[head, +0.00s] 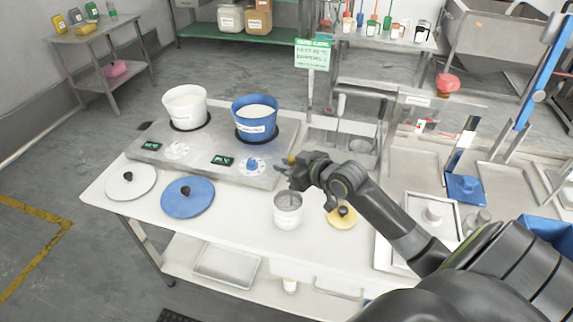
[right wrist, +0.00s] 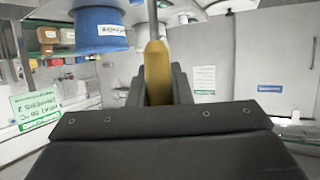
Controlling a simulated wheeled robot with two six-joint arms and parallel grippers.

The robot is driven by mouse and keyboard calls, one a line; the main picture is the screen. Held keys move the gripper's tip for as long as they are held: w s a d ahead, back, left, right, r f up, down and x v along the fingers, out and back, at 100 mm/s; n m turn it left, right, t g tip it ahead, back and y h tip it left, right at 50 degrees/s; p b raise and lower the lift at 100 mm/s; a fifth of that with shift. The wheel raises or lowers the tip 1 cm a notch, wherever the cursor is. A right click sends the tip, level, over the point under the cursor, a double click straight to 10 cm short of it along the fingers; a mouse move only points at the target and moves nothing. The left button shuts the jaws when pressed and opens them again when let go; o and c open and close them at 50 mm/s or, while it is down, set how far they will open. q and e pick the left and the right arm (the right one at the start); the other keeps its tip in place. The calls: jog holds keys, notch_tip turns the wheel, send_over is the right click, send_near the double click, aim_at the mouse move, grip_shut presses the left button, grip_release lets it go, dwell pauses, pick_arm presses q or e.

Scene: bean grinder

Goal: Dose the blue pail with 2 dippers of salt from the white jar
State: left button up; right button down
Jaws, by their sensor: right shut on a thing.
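The blue pail (head: 254,127) stands on the right plate of the two-plate unit, with pale contents inside. It also shows at the top of the right wrist view (right wrist: 100,32). The white jar (head: 287,215) stands open on the table in front of the unit. My right gripper (head: 287,174) is above the jar, shut on the yellow handle (right wrist: 156,75) of a dipper. A thin metal rod runs from the handle; the dipper's cup is hidden or out of frame, so I cannot tell whether it is in the jar. My left gripper is not in view.
A white pail (head: 186,112) stands on the left plate. A white lid (head: 131,182), a blue lid (head: 188,197) and a yellow lid (head: 341,218) lie on the table. A metal rack (head: 340,132) is behind my right arm. A green sign (head: 313,54) stands behind the unit.

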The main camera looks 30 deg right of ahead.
jog(key=shift+r, duration=0.1)
dwell(0.4)
notch_tip(320, 180, up, 12)
jog(key=p, duration=1.1)
jog(key=shift+f, duration=0.25)
